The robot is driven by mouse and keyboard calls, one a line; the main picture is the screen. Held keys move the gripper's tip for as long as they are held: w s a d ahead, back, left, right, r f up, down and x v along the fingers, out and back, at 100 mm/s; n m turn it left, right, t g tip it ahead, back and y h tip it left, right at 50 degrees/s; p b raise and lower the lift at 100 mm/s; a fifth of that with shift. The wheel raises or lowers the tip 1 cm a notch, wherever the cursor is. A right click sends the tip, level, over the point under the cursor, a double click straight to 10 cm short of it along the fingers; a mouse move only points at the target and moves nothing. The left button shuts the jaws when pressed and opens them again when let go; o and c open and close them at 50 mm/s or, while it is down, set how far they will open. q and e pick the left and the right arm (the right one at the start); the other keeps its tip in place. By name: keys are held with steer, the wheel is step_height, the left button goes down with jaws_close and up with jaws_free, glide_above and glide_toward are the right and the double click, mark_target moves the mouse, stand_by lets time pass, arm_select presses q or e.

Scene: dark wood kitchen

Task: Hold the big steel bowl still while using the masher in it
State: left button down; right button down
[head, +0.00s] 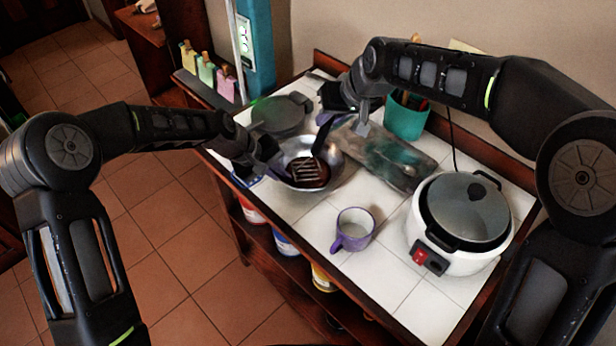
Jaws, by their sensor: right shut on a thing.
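The big steel bowl (335,163) stands on the white tiled counter, near its left edge. The masher (309,170) stands in the bowl, with its dark slotted head down on something reddish brown and its handle rising up. My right gripper (328,118) is above the bowl, shut on the masher's handle; the arm partly hides the grip. My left gripper (275,165) is at the bowl's left rim. Its fingertips are dark and small there, so I cannot tell whether they are closed on the rim or only beside it.
A purple mug (353,229) and a white rice cooker (463,222) stand right of the bowl. Behind are a dark grey pan (281,115), a stained grey board (387,155) and a teal utensil pot (405,117). Bare tiles lie in front of the mug.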

steer(key=shift+f, duration=0.75)
steer(key=shift+r, duration=1.6)
steer(key=shift+f, duration=0.2)
steer(key=shift+f, duration=1.4)
steer(key=shift+r, duration=1.6)
steer(key=shift+f, duration=0.45)
